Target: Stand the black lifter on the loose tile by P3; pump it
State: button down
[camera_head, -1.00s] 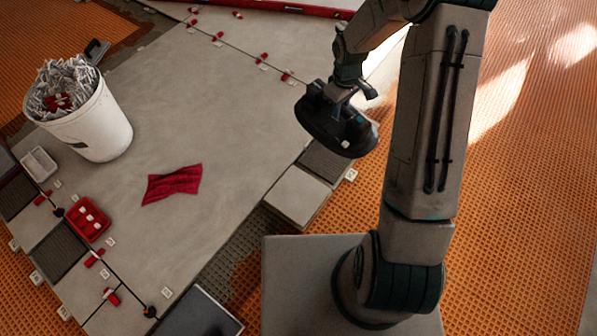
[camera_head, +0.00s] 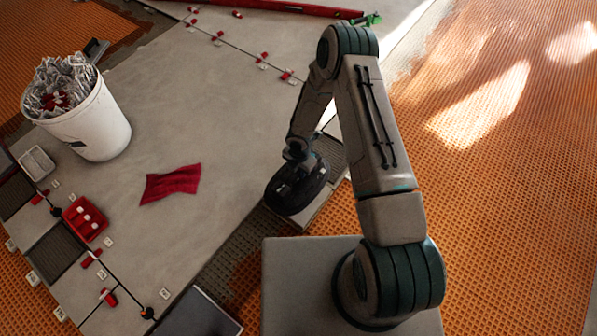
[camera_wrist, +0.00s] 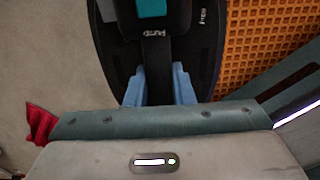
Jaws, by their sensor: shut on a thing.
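The black lifter (camera_head: 297,187) is a dark oval suction pad with a handle. My gripper (camera_wrist: 158,84) is shut on its handle, with a blue finger on each side, and the lifter (camera_wrist: 112,45) fills much of the wrist view. In the head view the lifter covers part of a light square tile (camera_head: 318,211) at the slab's right edge. I cannot tell whether the pad touches this tile or hangs above it. The small labels are too small to read, so I cannot tell which is P3.
A white bucket (camera_head: 92,130) of clips stands at the left. A red cloth (camera_head: 171,184) lies on the grey slab, and a red tray (camera_head: 84,219) sits at lower left. A dark ribbed patch (camera_head: 331,156) is beside the tile. Orange matting (camera_head: 490,220) lies to the right.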

aim_at(299, 179)
jog(key=shift+s+a+f, duration=0.15)
jog(key=shift+a+f, duration=0.05)
jog(key=shift+f, duration=0.15)
jog(key=shift+f+b, duration=2.3)
jog(key=shift+f, duration=0.8)
jog(key=shift+d+f+b, duration=0.1)
jog(key=shift+f+b, duration=0.65)
jog(key=shift+f, duration=0.05)
jog(key=c, duration=1.2)
grip_release()
jog(key=shift+o, duration=0.2)
notch_tip(299, 179, up, 14)
jog(key=p, duration=0.6)
